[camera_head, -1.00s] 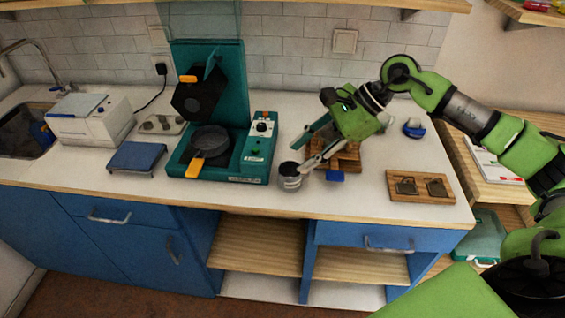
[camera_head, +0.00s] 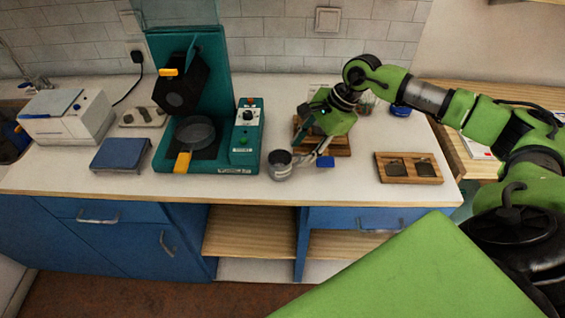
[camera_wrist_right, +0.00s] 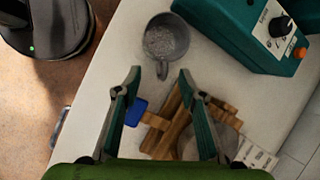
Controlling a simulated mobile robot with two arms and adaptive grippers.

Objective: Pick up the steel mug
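The steel mug (camera_head: 280,165) stands upright on the white counter, just right of the teal machine. In the right wrist view the mug (camera_wrist_right: 166,40) shows from above, with its handle pointing toward my gripper and grey contents or a grey bottom inside. My right gripper (camera_head: 312,160) is to the right of the mug in the head view. In the wrist view its two fingers (camera_wrist_right: 160,75) are spread wide, with nothing between the tips, and the mug lies just beyond them. My left gripper is not in view.
The teal machine (camera_head: 245,160) with a pan (camera_head: 195,132) stands close left of the mug. A wooden rack (camera_head: 335,150) and a blue piece (camera_head: 326,162) lie under and beside my right gripper. A wooden board (camera_head: 408,180) lies at the right. The counter's front edge is close to the mug.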

